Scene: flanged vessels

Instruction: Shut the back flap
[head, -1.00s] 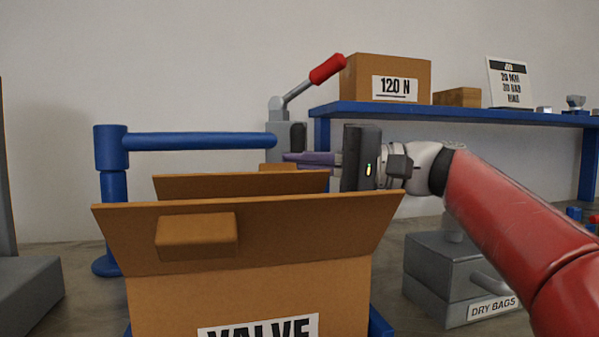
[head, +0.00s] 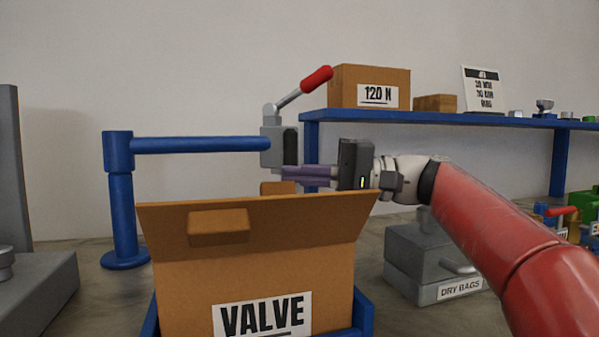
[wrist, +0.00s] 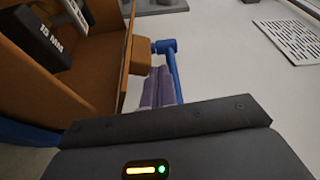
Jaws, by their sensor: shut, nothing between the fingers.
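The brown carton (head: 190,285) faces me with its VALVE label. Its near flap (head: 300,220) stands up, leaning outward toward me, with a block-like tab (head: 218,227). The near flap hides most of the back flap in the head view; a brown tab (head: 278,188) shows just above its edge. In the wrist view the back flap (wrist: 126,60) is a narrow brown strip beside the open box, with its tab (wrist: 148,55) on the outer side. My gripper (head: 284,174) is shut and empty at the far side, its purple fingers (wrist: 160,75) close beside that tab; contact is unclear.
A blue post with a horizontal bar (head: 200,145) stands behind the carton. A grey clamp with a red handle (head: 318,79) and a blue shelf (head: 430,118) are at the back. A grey DRY BAGS box (head: 430,265) sits right. A dark 15 MM block (wrist: 45,38) is inside the carton.

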